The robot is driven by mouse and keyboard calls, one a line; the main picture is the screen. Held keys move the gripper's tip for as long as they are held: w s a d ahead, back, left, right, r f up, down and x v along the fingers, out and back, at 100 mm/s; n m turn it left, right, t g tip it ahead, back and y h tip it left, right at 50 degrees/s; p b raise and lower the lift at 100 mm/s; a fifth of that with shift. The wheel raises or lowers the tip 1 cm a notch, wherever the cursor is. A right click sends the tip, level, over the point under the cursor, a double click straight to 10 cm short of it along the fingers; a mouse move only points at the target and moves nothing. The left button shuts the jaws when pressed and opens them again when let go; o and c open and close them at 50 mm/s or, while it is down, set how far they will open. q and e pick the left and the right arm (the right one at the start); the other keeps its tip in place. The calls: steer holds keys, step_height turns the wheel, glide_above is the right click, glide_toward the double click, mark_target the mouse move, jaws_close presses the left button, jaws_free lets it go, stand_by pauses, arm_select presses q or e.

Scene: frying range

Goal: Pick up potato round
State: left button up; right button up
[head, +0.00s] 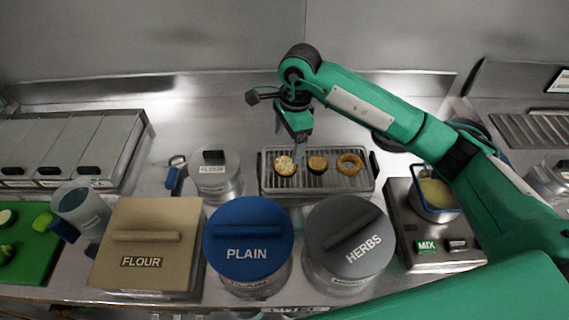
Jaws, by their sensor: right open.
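Three fried pieces lie in a row on a wire rack tray (350,184). On the left is a pale golden round (284,168), in the middle a smaller browner round (318,163), and on the right a ring with a hole (349,157). I cannot tell for sure which round is the potato. My right gripper (298,160) is open and points down over the tray, its fingers between the left and middle rounds. Whether it touches either is too small to tell. My left gripper is out of view.
Lidded bins marked FLOUR (145,240), PLAIN (248,235) and HERBS (348,240) stand in front of the tray. A FLOUR-labelled clear canister (216,180) stands left of it. A tub of yellow batter (436,193) sits right, by a MIX button. A green board (30,262) lies far left.

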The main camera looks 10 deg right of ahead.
mark_target(285, 165)
steer(key=shift+a+f, duration=0.1)
steer(key=shift+f, duration=0.7)
steer(key=shift+s+f+p, duration=0.15)
steer(key=shift+f+p, duration=0.35)
steer(key=f+p, duration=0.1)
steer(key=f, duration=0.2)
steer(key=shift+s+a+f+p, duration=0.1)
steer(key=shift+s+a+p, duration=0.1)
steer(key=shift+p, duration=0.15)
steer(key=shift+a+f, duration=0.1)
steer(key=shift+f, duration=0.5)
steer(key=shift+w, duration=0.1)
steer(key=c, duration=0.8)
